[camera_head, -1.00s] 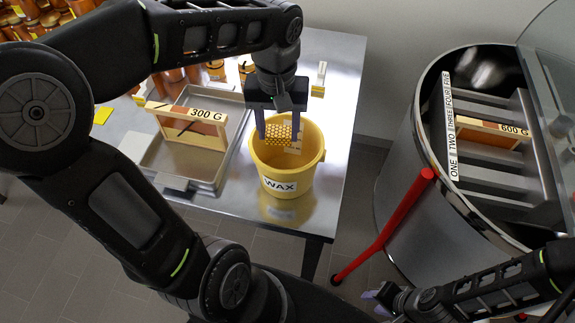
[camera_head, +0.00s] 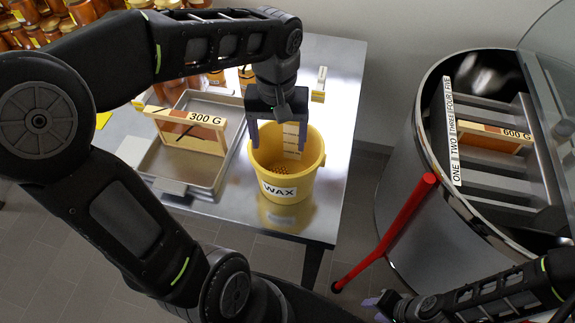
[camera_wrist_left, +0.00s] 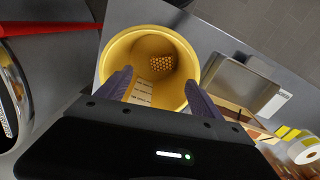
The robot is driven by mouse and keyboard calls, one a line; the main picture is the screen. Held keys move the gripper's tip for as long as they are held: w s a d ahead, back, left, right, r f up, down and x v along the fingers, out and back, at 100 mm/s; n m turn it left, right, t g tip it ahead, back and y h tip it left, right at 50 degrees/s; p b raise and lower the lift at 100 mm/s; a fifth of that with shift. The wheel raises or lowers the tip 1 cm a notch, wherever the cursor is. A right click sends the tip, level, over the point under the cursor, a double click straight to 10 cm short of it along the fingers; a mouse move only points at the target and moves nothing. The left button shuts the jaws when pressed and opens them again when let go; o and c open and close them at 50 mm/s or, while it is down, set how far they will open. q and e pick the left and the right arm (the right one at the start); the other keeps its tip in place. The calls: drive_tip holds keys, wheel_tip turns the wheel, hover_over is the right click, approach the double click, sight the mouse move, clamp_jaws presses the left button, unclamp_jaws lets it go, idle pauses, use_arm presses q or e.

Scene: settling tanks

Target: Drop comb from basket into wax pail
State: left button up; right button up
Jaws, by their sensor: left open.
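The yellow wax pail (camera_head: 286,190) stands on the steel table with a WAX label on its front. The honeycomb piece (camera_head: 284,169) lies inside the pail, partly hidden by the wall; it also shows deep in the pail in the left wrist view (camera_wrist_left: 160,62). My left gripper (camera_head: 277,138) is open and empty, with its purple fingers over the pail mouth; they straddle the mouth in the left wrist view (camera_wrist_left: 157,88). My right gripper (camera_head: 378,302) is low at the bottom right; its finger opening is unclear.
A metal tray (camera_head: 166,184) beside the pail holds a wooden frame (camera_head: 190,130) marked 300 G. Honey jars (camera_head: 40,35) crowd the back left. A steel drum (camera_head: 405,190) with a 600 G frame (camera_head: 490,138) and a red bar (camera_head: 400,215) stand right.

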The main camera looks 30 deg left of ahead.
use_arm(q)
wheel_tip(320, 180, up, 8)
drive_tip(key=shift+b, duration=0.3)
drive_tip(key=shift+f, duration=0.1)
idle(0.9)
